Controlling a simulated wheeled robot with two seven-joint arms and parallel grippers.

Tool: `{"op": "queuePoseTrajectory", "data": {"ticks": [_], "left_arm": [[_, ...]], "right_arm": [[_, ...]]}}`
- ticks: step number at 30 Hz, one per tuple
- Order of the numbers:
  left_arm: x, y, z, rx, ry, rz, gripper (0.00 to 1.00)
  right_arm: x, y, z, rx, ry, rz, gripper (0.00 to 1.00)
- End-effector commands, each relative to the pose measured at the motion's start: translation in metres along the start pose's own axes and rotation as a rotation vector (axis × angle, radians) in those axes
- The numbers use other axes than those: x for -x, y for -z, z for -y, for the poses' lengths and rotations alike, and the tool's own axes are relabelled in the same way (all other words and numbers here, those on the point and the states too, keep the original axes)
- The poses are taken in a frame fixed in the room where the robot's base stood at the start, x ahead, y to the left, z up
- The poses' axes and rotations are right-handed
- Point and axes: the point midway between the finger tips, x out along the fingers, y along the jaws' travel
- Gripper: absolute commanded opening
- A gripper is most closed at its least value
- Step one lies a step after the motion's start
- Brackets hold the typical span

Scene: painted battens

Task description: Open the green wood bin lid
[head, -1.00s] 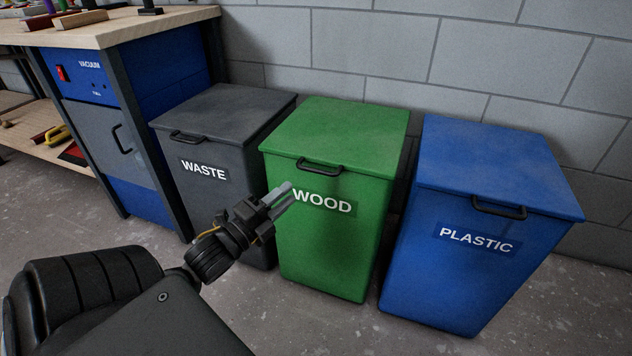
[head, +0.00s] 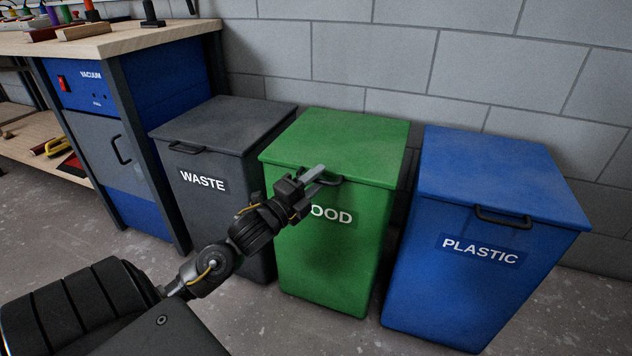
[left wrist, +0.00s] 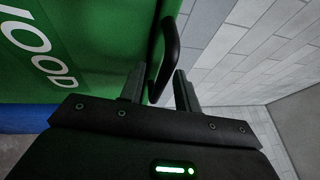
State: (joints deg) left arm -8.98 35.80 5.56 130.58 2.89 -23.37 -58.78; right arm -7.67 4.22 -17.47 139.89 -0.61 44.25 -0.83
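The green wood bin (head: 335,245) stands between the grey and blue bins. Its lid (head: 340,143) is closed, with a dark handle (head: 332,180) at the lid's front edge. My left gripper (head: 316,177) is at the front of the bin by the handle and covers part of the WOOD label. In the left wrist view, the fingers of my left gripper (left wrist: 161,88) are apart. The handle (left wrist: 167,55) shows just ahead, with its near end between the fingertips; I cannot tell whether they touch it. My right gripper is not in view.
A grey waste bin (head: 222,155) stands close on the left and a blue plastic bin (head: 500,170) on the right. A workbench (head: 120,38) with tools is at the far left. A block wall (head: 400,60) is behind the bins. The floor in front is clear.

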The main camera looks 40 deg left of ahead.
Motion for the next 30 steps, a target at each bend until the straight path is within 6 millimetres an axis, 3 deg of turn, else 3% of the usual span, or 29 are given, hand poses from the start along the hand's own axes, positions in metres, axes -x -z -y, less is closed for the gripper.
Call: {"op": "queuePoseTrajectory", "data": {"ticks": [8,16,30], "left_arm": [[-0.0014,0.0000,0.0001,0.000,0.000,0.000,0.32],[-0.0011,0.0002,0.0000,0.000,0.000,0.000,0.00],[-0.0022,0.0007,0.0030,0.002,-0.004,-0.002,0.00]], "right_arm": [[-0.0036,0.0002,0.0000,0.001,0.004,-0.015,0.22],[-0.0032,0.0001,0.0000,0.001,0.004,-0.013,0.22],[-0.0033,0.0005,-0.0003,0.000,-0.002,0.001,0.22]]}}
